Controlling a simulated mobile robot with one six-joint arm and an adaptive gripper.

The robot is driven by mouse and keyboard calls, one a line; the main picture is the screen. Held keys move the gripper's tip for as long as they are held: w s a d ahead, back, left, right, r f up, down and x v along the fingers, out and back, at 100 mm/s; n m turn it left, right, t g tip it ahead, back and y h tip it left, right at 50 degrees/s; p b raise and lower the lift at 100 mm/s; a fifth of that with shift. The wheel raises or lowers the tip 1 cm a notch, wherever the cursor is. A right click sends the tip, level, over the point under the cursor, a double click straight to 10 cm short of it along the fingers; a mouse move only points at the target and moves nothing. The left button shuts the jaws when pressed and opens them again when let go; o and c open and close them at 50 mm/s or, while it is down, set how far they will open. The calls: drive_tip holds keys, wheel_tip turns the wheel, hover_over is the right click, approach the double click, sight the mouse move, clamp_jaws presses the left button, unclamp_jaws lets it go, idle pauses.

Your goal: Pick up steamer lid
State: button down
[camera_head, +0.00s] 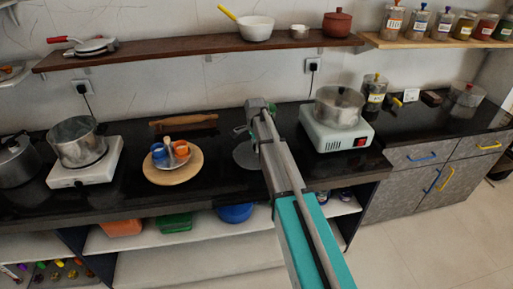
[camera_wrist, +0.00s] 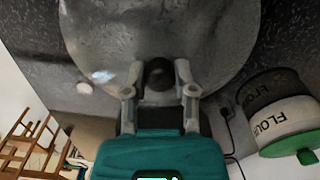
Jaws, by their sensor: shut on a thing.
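The steamer lid (camera_wrist: 215,35) is a large round grey metal disc with a dark knob (camera_wrist: 158,75), filling the upper middle of the wrist view. In the head view a grey disc (camera_head: 244,156), which looks like this lid, is over the dark counter, partly hidden by my arm. My gripper (camera_wrist: 158,88) has a finger on each side of the knob and is shut on it. I cannot tell whether the lid rests on the counter or is raised.
A steel pot (camera_head: 338,106) stands on a white cooker to the right. A round wooden board (camera_head: 173,181) with small cups lies to the left. Another pot (camera_head: 77,142) is on a burner farther left. A flour container (camera_wrist: 290,120) is at right in the wrist view.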

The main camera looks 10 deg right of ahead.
drive_tip(key=shift+r+p, duration=1.25)
drive_tip(key=shift+r, duration=0.15)
drive_tip(key=s+a+r+p, duration=0.1)
drive_tip(key=s+r+p, duration=0.8)
drive_tip(key=s, duration=0.5)
drive_tip(key=shift+a+r+p, duration=0.35)
drive_tip(key=shift+r+p, duration=0.05)
drive_tip(key=shift+p, duration=0.05)
